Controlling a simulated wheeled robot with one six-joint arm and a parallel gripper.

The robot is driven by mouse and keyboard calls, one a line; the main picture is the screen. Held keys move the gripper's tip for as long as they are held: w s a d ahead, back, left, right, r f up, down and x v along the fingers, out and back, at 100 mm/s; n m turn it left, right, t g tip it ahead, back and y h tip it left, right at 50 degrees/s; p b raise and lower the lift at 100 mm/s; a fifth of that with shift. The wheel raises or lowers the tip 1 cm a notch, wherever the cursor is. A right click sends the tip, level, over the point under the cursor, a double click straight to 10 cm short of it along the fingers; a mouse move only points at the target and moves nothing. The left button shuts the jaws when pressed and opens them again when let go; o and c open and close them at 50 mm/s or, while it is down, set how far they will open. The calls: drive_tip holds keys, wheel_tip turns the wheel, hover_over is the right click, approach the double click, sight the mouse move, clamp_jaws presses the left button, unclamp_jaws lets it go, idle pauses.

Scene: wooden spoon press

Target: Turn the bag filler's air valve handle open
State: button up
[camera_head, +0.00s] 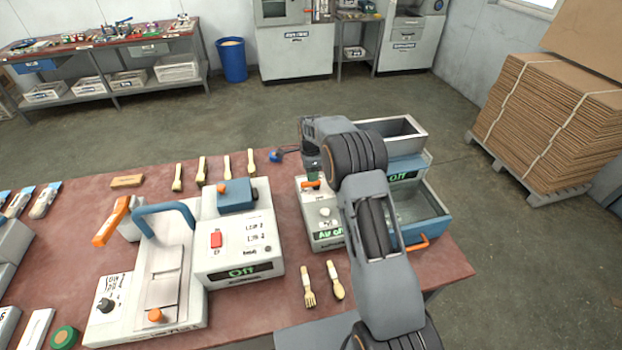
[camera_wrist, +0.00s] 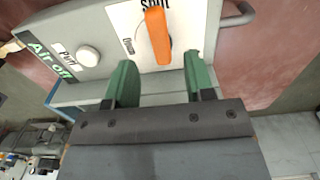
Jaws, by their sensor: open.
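The bag filler (camera_head: 320,238) is a pale box at the table's right side, with a green "Air off" display that also shows in the wrist view (camera_wrist: 50,60). Its orange air valve handle (camera_wrist: 157,35) stands on a white dial plate, pointing up toward the mark that seems to read "Shut"; "Open" is printed at lower left. An orange bit, likely this handle (camera_head: 311,184), shows below my wrist in the head view. My gripper (camera_wrist: 161,78) is open, its green fingertips just short of the handle, one toward each side, apparently not touching it. My arm hides part of the filler in the head view.
A round white button (camera_wrist: 88,56) sits left of the dial. A blue-grey bin (camera_head: 425,212) with an orange handle stands right of the filler. A press (camera_head: 165,290) with a blue handle stands to the left. Wooden cutlery (camera_head: 307,287) lies in front.

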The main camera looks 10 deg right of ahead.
drive_tip(key=shift+f+p, duration=0.45)
drive_tip(key=shift+f, duration=1.95)
clamp_jaws()
